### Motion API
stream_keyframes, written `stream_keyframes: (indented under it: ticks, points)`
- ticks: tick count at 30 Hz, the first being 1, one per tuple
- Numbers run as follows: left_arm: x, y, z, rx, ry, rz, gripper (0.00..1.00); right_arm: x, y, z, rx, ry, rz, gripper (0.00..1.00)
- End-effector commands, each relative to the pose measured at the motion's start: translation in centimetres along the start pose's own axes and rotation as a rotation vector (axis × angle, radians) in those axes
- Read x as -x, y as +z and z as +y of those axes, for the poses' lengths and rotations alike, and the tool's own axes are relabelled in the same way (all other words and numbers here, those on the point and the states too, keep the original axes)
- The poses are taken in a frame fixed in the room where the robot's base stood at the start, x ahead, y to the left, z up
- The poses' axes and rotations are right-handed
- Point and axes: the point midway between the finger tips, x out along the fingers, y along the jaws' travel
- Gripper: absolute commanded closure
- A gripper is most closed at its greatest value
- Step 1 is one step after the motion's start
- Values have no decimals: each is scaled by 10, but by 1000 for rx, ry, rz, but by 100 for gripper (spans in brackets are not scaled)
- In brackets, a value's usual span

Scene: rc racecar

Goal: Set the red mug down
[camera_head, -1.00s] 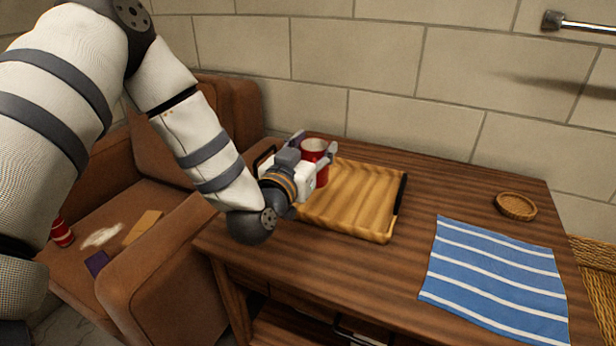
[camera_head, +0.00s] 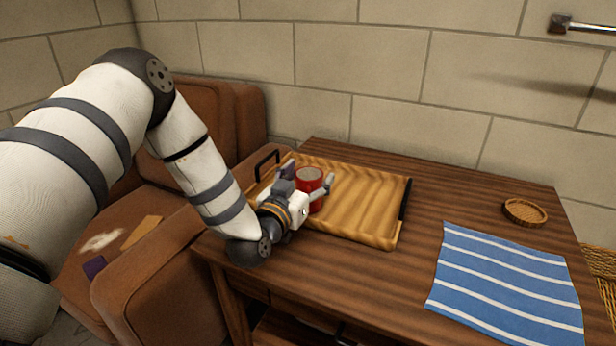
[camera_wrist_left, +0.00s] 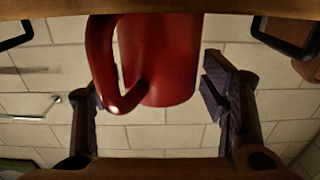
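The red mug (camera_head: 314,204) is upright at the left part of the wooden tray (camera_head: 372,236) on the table, and appears to rest on it. My left gripper (camera_head: 308,182) reaches in from the left, with its fingers on either side of the mug. In the left wrist view, which looks upside down, the mug (camera_wrist_left: 165,60) and its handle are between the fingers (camera_wrist_left: 155,90). A small gap shows between the mug and the right-hand finger, so the gripper looks open. The mug's contact with the tray is partly hidden. My right gripper is not in view.
A blue striped cloth (camera_head: 505,285) and a round woven coaster (camera_head: 525,211) lie on the table (camera_head: 450,195) to the right. The tray has dark handles at its ends. A brown armchair (camera_head: 150,290) stands left of the table, and a tiled wall is behind.

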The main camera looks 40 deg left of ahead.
Motion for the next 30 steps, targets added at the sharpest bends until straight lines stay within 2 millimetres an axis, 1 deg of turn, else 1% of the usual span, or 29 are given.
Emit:
stream_keyframes:
  ticks: [6,8,10,14,18,24,27,30]
  points:
    - [0,-1,0,0,0,0,33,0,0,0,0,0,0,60]
    - [0,-4,0,1,0,1,33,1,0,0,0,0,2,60]
    - [6,-4,0,1,1,-2,33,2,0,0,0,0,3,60]
    - [30,-4,0,1,0,-4,33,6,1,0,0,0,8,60]
    - [60,-4,0,1,1,-4,33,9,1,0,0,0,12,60]
    - [98,-3,0,1,0,-4,33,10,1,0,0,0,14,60]
    - [111,-3,0,1,1,-3,33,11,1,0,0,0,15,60]
    - [118,-3,0,0,1,-2,33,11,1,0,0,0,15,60]
